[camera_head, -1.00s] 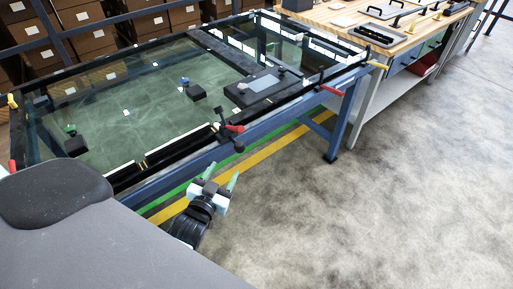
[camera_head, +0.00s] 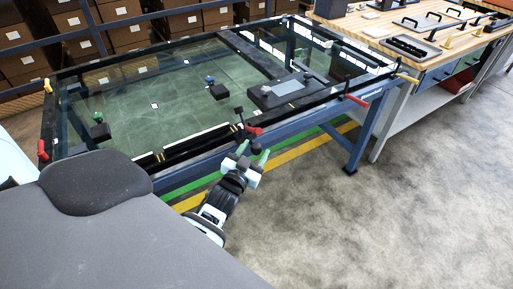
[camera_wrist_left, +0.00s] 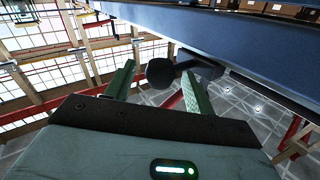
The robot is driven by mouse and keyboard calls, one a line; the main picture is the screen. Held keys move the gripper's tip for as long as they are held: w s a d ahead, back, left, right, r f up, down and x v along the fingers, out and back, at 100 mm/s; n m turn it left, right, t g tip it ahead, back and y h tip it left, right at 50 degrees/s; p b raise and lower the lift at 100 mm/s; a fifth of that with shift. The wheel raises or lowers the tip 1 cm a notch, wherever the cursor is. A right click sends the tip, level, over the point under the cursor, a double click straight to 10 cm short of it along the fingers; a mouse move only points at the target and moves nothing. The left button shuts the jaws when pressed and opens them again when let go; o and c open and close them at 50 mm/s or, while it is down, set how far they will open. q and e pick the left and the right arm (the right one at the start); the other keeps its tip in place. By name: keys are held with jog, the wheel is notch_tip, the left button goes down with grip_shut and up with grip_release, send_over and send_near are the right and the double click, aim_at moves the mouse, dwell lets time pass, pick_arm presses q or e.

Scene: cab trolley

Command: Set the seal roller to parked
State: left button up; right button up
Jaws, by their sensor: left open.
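A black ball knob on a short black arm (camera_wrist_left: 160,72) sticks out from the blue front rail of the glass-topped frame (camera_head: 300,122). In the head view the knob (camera_head: 256,148) sits just below a red-handled lever (camera_head: 253,131). An upright black lever (camera_head: 240,112) stands beside it. No label shows which part is the seal roller. My left gripper (camera_head: 252,153) is open at the knob, with green fingers. In the left wrist view the knob appears between the fingers; I cannot tell whether either finger touches it. My right gripper is out of view.
Another red handle (camera_head: 357,101) and a yellow handle (camera_head: 408,78) project from the front right. A black block with a grey plate (camera_head: 287,89) lies on the frame. A wooden workbench (camera_head: 405,55) stands at the right. The floor in front is clear.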

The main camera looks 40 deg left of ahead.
pick_arm(q)
jog(key=shift+w+a, duration=0.2)
jog(key=shift+w, duration=0.75)
grip_shut()
